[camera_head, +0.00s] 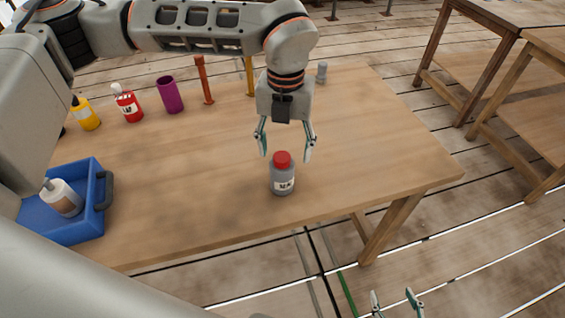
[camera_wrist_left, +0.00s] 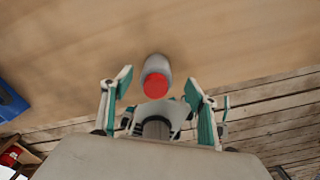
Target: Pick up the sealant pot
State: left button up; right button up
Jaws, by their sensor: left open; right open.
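The sealant pot (camera_head: 282,176) is a grey bottle with a red cap and a white label, upright near the table's front edge. My left gripper (camera_head: 286,153) is open above it, its two fingers spread on either side of the red cap. In the left wrist view the pot (camera_wrist_left: 156,80) shows between the open fingertips of the left gripper (camera_wrist_left: 158,82), red cap toward the camera. Whether the fingers touch it cannot be told. My right gripper (camera_head: 396,298) is open and empty at the bottom edge, beyond the table's front edge.
A blue tray (camera_head: 100,215) at left holds a white bottle (camera_head: 64,197). Along the back stand a yellow bottle (camera_head: 86,114), a red bottle (camera_head: 128,104), a purple cup (camera_head: 170,95), orange (camera_head: 204,80) and yellow posts (camera_head: 249,76) and a grey piece (camera_head: 321,72). The table's right side is clear.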

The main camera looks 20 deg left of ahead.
aim_at(282, 172)
pick_arm(q)
jog(key=shift+s+f, duration=0.2)
jog(key=shift+f, duration=0.35)
jog(key=shift+s+f, duration=0.2)
jog(key=shift+f, duration=0.35)
jog(key=f, duration=0.4)
jog(key=shift+s+a+f, duration=0.1)
jog(key=shift+s+a, duration=0.05)
jog(key=shift+s, duration=0.1)
jog(key=shift+f, duration=0.45)
jog(key=c, duration=1.3)
